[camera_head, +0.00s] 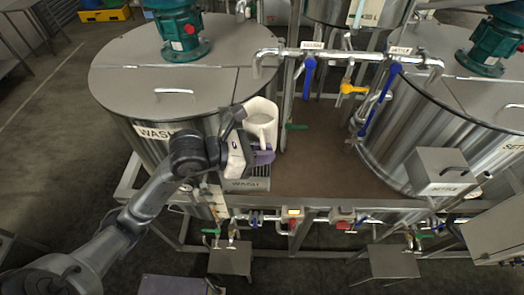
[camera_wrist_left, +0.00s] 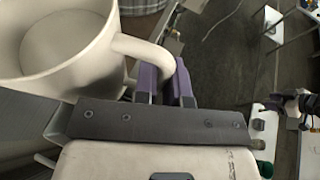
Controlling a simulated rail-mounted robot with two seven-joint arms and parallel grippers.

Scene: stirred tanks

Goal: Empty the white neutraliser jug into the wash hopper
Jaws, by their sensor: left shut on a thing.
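The white neutraliser jug (camera_head: 262,118) is held near the front of the wash tank, and it appears roughly upright. In the left wrist view the jug (camera_wrist_left: 85,65) fills the upper left, with its open mouth and pale inside in sight. My left gripper (camera_head: 262,157) has its purple fingers closed on the jug's handle; the fingers (camera_wrist_left: 166,82) also show in the left wrist view. The wash hopper (camera_head: 247,184), a grey box labelled WASH, sits just below the gripper and jug in the picture, partly covered by them. The height of the jug above it is unclear.
The lidded wash tank (camera_head: 130,80) stands to the left and a settling tank (camera_head: 405,140) to the right. Pipes with blue-handled valves (camera_head: 309,75) rise between them. A hopper labelled SETTLE (camera_head: 438,170) is at the right. The brown deck between is mostly clear.

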